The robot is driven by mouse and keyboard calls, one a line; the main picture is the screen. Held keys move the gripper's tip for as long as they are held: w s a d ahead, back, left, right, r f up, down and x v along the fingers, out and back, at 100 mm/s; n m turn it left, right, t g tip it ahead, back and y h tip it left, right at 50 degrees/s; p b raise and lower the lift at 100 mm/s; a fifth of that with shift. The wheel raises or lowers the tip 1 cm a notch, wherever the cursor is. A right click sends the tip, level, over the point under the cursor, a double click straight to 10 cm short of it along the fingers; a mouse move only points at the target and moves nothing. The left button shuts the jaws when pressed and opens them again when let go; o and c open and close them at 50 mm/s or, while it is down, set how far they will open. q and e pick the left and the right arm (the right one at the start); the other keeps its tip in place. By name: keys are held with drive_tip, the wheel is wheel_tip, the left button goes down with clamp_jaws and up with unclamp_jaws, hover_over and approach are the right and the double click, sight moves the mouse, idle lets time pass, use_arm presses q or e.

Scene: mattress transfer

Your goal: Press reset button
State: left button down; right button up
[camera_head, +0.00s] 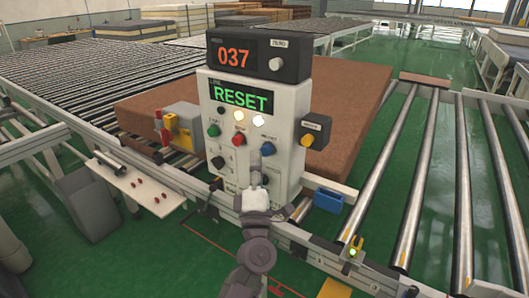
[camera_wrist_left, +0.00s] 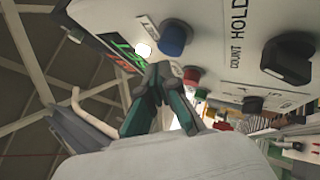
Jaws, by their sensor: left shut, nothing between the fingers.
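A white control box (camera_head: 285,105) stands upright in the middle of the head view, with a green "RESET" display (camera_head: 243,98). Its front has a green button (camera_head: 213,131), a red button (camera_head: 239,140) and a blue button (camera_head: 267,149). In the left wrist view the blue button (camera_wrist_left: 175,38) has a label beside it ending in "SET". My left gripper (camera_head: 256,161) is shut and empty, its tips just below and left of the blue button. In the left wrist view the shut fingertips (camera_wrist_left: 158,75) are near the box face, between the blue and red buttons. Contact cannot be told.
A black counter (camera_head: 258,54) reading 037 sits on the box. A small side box with a yellow knob (camera_head: 306,140) juts out at right. A brown mattress (camera_head: 345,90) lies behind, among roller conveyors (camera_head: 440,170). A metal rail runs below the box.

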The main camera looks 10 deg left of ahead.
use_arm(q)
drive_tip(key=shift+w, duration=0.1)
drive_tip(key=shift+w+d, duration=0.15)
drive_tip(key=shift+w, duration=0.15)
drive_tip(key=shift+w+d+b, duration=0.3)
drive_tip(key=shift+w+b, duration=0.2)
drive_tip(key=shift+w, duration=0.25)
idle(1.0)
idle(0.4)
drive_tip(key=shift+s+a+p, duration=0.2)
drive_tip(key=shift+s+p, duration=0.05)
drive_tip(key=shift+s, duration=0.35)
drive_tip(key=shift+s+a+p, duration=0.2)
drive_tip(key=shift+s+p, duration=0.05)
drive_tip(key=shift+s, duration=0.35)
drive_tip(key=s, duration=0.1)
drive_tip(key=s+a+p, duration=0.1)
drive_tip(key=s, duration=0.2)
drive_tip(key=shift+s+a+p, duration=0.3)
drive_tip(key=shift+s+a, duration=0.05)
